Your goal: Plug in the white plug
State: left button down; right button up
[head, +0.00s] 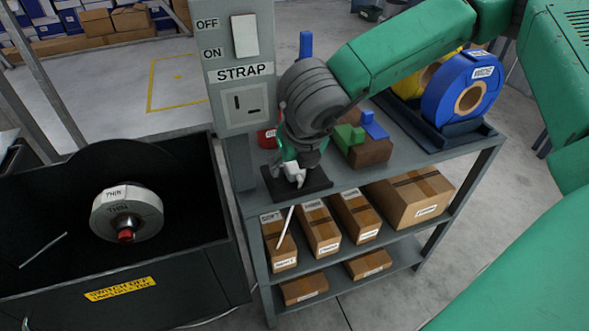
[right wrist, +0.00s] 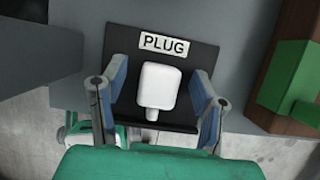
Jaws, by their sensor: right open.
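The white plug (right wrist: 160,86) lies on a black plate (right wrist: 125,60) marked PLUG in the right wrist view. The plate (head: 322,184) is on the top shelf's near left corner in the head view. My right gripper (right wrist: 157,82) is open, with one finger on each side of the plug and visible gaps to it. In the head view the right gripper (head: 291,163) hangs over the plate and partly hides the plug. The grey panel (head: 263,45) behind it bears a socket (head: 247,104) under the word STRAP; nothing is in the socket. My left gripper is out of view.
Green and blue blocks (head: 349,136) on a brown base stand right of the gripper. Blue and yellow tape rolls (head: 463,88) sit farther right. A black bin (head: 190,265) with a white THIN roll (head: 105,218) is left. Boxes (head: 357,215) fill the lower shelf.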

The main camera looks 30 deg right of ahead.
jog(key=shift+a, duration=0.1)
jog(key=c, duration=1.1)
jog(key=shift+c, duration=0.2)
jog(key=shift+d, duration=0.25)
